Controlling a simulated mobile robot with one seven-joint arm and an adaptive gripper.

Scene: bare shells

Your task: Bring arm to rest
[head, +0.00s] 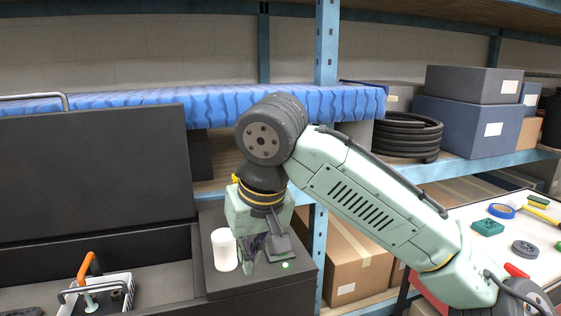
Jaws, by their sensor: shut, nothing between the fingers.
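My arm reaches in from the lower right, bends at a dark joint and points down. My gripper (262,250) hangs at its end, low over the dark flat top (270,288) of a box or counter. The fingers are dark, partly hidden by the wrist housing, and shut with nothing between them. A white cylinder (224,250) stands upright on that top, just left of the gripper. Whether the fingertips touch the top cannot be told.
A dark case with a raised lid (95,165) is at left; inside, a tray (100,295) holds an orange-handled tool (87,270). Shelves behind carry blue patterned cloth (200,105), a black coil (405,135) and boxes (465,120). A light table (475,240) with small items is at right.

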